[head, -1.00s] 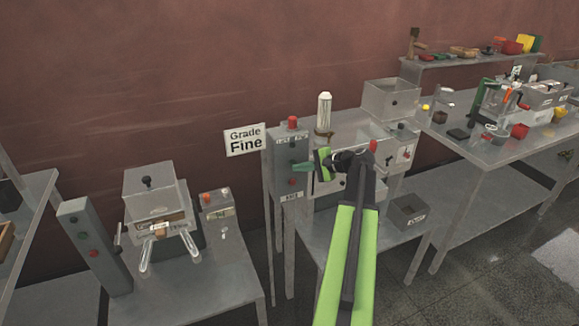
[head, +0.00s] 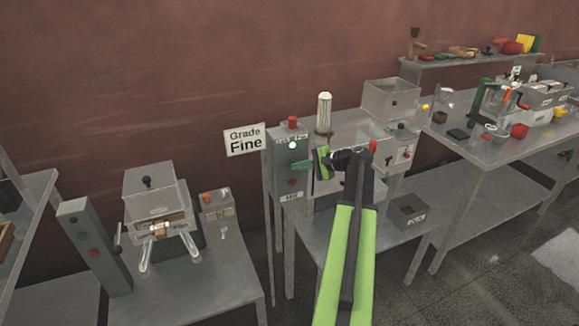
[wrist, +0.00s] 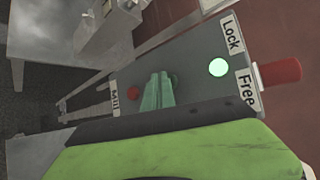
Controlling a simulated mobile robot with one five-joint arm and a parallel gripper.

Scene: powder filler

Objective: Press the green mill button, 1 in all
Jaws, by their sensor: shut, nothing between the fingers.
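The grey mill control box (head: 281,178) stands on its post left of the middle in the head view. In the wrist view its face (wrist: 185,75) carries a "Mill" label (wrist: 115,98), a red button (wrist: 133,93) and a glowing green-white lamp (wrist: 218,68). The lamp also shows lit in the head view (head: 292,145). My gripper (head: 300,166) is shut and empty, its green fingertips at the box face. In the wrist view the fingertips (wrist: 158,92) lie between red button and lamp. No separate green button shows; the fingers cover that spot. I cannot tell whether they touch it.
A red knob (wrist: 278,73) sticks out of the box end beside the "Lock" and "Free" labels. Right of the box is a steel bench (head: 345,125) with machines. Another control post (head: 92,245) with green and red buttons stands at the left.

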